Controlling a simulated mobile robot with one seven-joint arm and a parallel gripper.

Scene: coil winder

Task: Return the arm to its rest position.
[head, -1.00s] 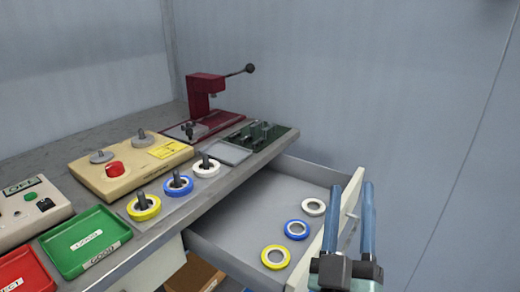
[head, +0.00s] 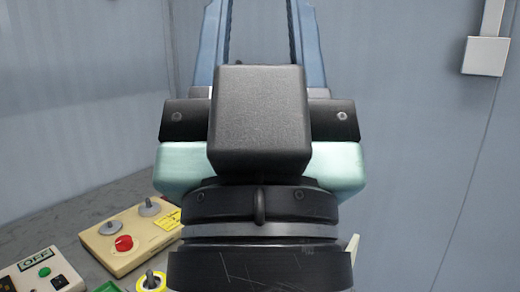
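My gripper (head: 259,20) fills the middle of the head view, close to the camera, with its fingers pointing up. The two blue fingers stand wide apart with only wall seen between them, so it is open and empty. The fingertips reach the top edge of the picture. My gripper and wrist hide most of the bench and nearly all of the drawer behind them.
At lower left, the bench (head: 75,207) carries a beige box with a red button (head: 107,247), a white OFF control box (head: 40,276) and a yellow ring on a peg (head: 151,281). A grey box (head: 486,56) hangs on the right wall.

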